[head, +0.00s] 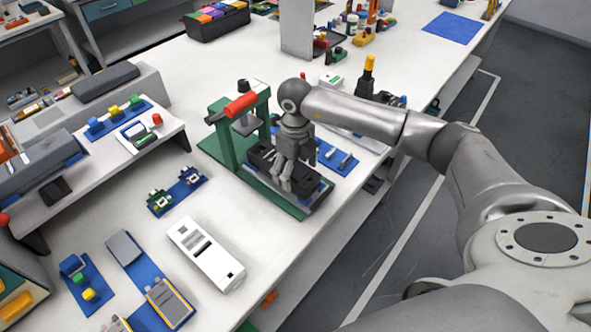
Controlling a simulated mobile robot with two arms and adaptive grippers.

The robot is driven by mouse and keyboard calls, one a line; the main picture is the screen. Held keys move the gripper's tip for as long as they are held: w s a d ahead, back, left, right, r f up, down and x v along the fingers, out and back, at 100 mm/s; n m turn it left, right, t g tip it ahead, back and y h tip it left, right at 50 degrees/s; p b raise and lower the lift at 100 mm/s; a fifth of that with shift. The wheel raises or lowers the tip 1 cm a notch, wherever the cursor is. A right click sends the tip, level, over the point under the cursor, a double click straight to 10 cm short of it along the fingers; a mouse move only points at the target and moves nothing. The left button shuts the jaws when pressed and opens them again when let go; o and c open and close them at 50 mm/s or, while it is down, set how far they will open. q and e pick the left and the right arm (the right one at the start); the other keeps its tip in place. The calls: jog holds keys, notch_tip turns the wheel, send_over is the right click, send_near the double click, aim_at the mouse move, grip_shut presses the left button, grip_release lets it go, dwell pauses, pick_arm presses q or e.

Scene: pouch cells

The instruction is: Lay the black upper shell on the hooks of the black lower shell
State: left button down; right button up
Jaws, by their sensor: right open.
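My right gripper (285,180) points down over a green fixture with a red handle (241,105). Its fingers are open and sit just above or among black parts on the fixture's base. A black tray-like part (308,188) shows right of the fingers, and more black (261,156) shows to their left. The gripper hides the middle, so I cannot tell whether these are one shell or two, or which is upper or lower. No hooks can be made out. Whether the fingers touch the black parts is unclear. My left gripper is not in view.
A white box (206,254) lies on the white table in front of the fixture. Blue mats with small parts (177,191) lie to the left. A blue mat with metal pieces (337,157) lies right of the fixture. A grey post (297,28) stands behind.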

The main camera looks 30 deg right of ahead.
notch_tip(320, 180, up, 12)
jog(key=shift+f, duration=0.25)
jog(key=shift+s+f, duration=0.1)
dwell(0.7)
